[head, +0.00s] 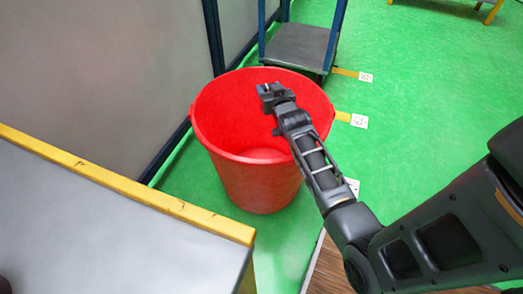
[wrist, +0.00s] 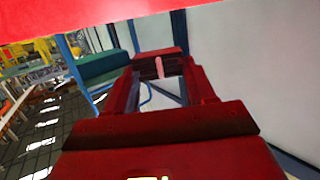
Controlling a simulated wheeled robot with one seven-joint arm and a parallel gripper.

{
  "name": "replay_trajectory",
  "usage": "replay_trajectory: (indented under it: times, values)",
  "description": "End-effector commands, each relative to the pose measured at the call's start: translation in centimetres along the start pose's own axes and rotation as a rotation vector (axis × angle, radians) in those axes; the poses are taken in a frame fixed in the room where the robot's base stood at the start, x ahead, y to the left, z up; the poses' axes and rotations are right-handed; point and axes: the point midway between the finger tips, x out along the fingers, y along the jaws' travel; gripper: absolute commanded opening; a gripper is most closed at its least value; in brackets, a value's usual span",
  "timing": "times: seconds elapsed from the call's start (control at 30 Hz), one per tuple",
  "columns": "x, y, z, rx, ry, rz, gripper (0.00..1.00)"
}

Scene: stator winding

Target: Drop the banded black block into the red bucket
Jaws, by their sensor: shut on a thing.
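The red bucket (head: 262,185) stands on the green floor in the middle of the head view, upright, its mouth open and its visible inside bare. My gripper (head: 272,95) is over the bucket's mouth, within the rim as seen from the head. It is shut on the banded black block (head: 267,88), small and dark with a pale mark. In the wrist view the block (wrist: 159,58) sits between the fingertips (wrist: 161,72), looking dark red with a pale band. Most of the block is hidden by the fingers. The bucket's red wall (wrist: 90,22) crosses the top of the wrist view.
A grey table with a yellow edge (head: 130,183) is at the lower left. A grey panel wall (head: 95,75) stands behind it. A blue-framed cart (head: 300,45) is beyond the bucket. Green floor (head: 430,80) is free to the right.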

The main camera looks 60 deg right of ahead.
Motion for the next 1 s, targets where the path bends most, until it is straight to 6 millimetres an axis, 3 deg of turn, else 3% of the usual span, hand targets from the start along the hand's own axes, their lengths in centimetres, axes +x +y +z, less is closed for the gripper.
replay_trajectory:
  times: [0.3, 0.33, 0.6, 0.87, 1.0]
  values:
    - [0.1, 0.0, 0.3, 0.0, 0.001, 0.0, 0.2]
    - [0.1, 0.0, 0.3, 0.0, 0.001, 0.0, 0.57]
    - [0.1, 0.0, 0.3, 0.0, 0.0, 0.0, 0.83]
    - [0.0, 0.0, 0.3, 0.0, -0.001, 0.0, 0.84]
    - [-1.1, 0.0, 0.3, 0.001, -0.001, 0.0, 0.84]
